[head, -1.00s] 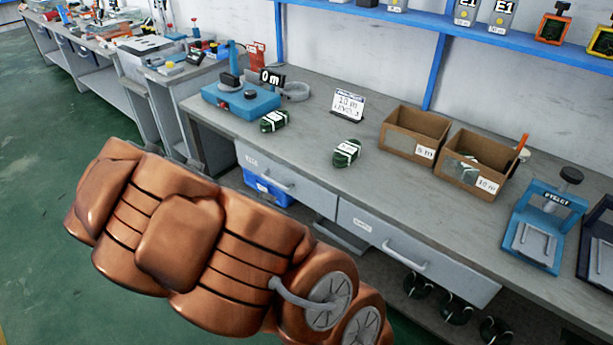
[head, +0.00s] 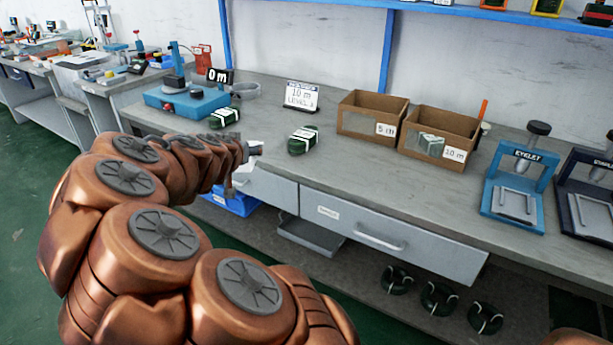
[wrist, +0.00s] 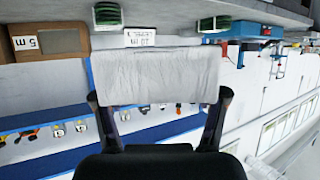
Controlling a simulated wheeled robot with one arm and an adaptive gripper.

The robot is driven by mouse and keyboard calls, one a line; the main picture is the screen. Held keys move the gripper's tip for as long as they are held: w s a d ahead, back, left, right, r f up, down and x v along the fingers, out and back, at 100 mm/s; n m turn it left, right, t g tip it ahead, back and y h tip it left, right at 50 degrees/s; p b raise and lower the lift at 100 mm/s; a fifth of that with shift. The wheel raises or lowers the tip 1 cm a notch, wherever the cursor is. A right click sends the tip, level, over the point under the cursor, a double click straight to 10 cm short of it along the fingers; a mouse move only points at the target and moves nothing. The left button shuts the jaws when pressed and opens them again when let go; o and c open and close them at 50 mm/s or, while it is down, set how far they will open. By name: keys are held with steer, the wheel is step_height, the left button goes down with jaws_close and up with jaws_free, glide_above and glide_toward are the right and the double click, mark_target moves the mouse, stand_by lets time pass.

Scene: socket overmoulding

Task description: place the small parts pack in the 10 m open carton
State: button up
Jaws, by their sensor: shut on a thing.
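The small parts pack is a whitish, crinkled flat packet (wrist: 155,72) in the wrist view. My gripper (wrist: 159,97) is shut on it, with one dark finger at each side. In the head view my gripper (head: 240,152) is at the bench's front edge, left of the cartons, and only a pale bit of the pack shows. The 10 m open carton (head: 455,157) is brown and open-topped, standing at the back right of the bench.
The 5 m carton (head: 360,128) stands directly left of the 10 m one. Green coils (head: 303,140) lie on the bench (head: 370,185), near a 10 m sign (head: 301,96). A blue eyelet press (head: 515,185) stands to the right. The bench front before the cartons is clear.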

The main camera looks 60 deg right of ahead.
steer(key=s+d+m+g+h+b, duration=0.1)
steer(key=s+d+m+g+b, duration=0.25)
steer(key=s, duration=0.35)
steer(key=s+d+m+g+h+b, duration=0.1)
steer(key=s+d+m+g+b, duration=0.1)
steer(key=s+d, duration=0.35)
steer(key=shift+g, duration=0.25)
steer(key=w+d+f, duration=0.1)
steer(key=w+d, duration=0.1)
steer(key=d, duration=0.2)
steer(key=w+d+f, duration=0.2)
steer(key=d, duration=0.2)
steer(key=w+d+f, duration=0.1)
steer(key=w+d, duration=0.2)
steer(key=d, duration=0.1)
steer(key=shift+f, duration=0.15)
steer(key=shift+f+b, duration=0.6)
steer(key=shift+b, duration=0.7)
steer(key=o, duration=1.3)
steer(key=shift+c, duration=0.2)
steer(key=shift+r, duration=0.15)
